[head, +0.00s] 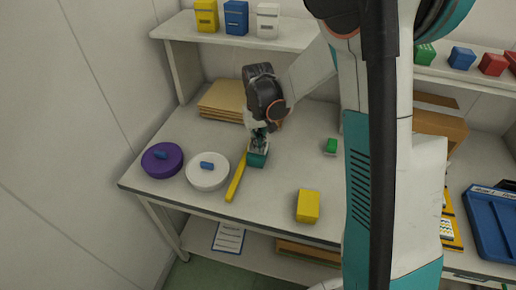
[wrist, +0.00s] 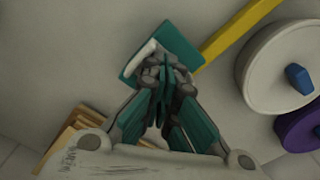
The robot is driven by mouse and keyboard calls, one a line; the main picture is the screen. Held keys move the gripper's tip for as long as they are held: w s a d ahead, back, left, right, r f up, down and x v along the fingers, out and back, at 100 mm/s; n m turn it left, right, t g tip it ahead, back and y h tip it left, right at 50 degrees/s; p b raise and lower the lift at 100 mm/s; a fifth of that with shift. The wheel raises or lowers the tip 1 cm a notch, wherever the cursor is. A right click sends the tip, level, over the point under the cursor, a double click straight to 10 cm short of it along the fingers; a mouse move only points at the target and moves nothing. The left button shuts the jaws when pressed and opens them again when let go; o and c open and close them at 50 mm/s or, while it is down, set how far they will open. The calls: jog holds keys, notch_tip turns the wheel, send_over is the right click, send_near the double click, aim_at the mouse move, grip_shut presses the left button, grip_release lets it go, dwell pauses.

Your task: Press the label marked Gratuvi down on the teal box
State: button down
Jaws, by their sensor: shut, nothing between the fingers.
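The teal box (head: 257,160) stands on the table, left of the table's middle, and in the wrist view it (wrist: 183,45) lies just past my fingertips. My gripper (head: 259,140) is right over it, pointing down, with its fingers (wrist: 165,68) shut and empty. The fingertips look to be at the top of the box; I cannot tell whether they touch it. A white strip, perhaps the label (wrist: 142,50), shows at the box's edge in the wrist view, partly hidden by my fingers. No writing on it can be read.
A yellow box (head: 307,206) and a small green block (head: 331,146) stand to the right. Cardboard (head: 222,101) lies behind.

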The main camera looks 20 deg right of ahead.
jog(key=shift+r+p, duration=2.2)
jog(key=shift+r, duration=1.3)
jog(key=s+r+t+b, duration=0.1)
jog(key=s+r+t, duration=0.2)
jog(key=s+r, duration=0.8)
jog(key=s+r+t+b, duration=0.1)
jog(key=s+r+t, duration=0.2)
jog(key=s, duration=0.8)
jog(key=shift+s+n+t, duration=0.2)
jog(key=shift+n+t, duration=0.2)
jog(key=shift+t, duration=0.2)
jog(key=shift+f, duration=0.1)
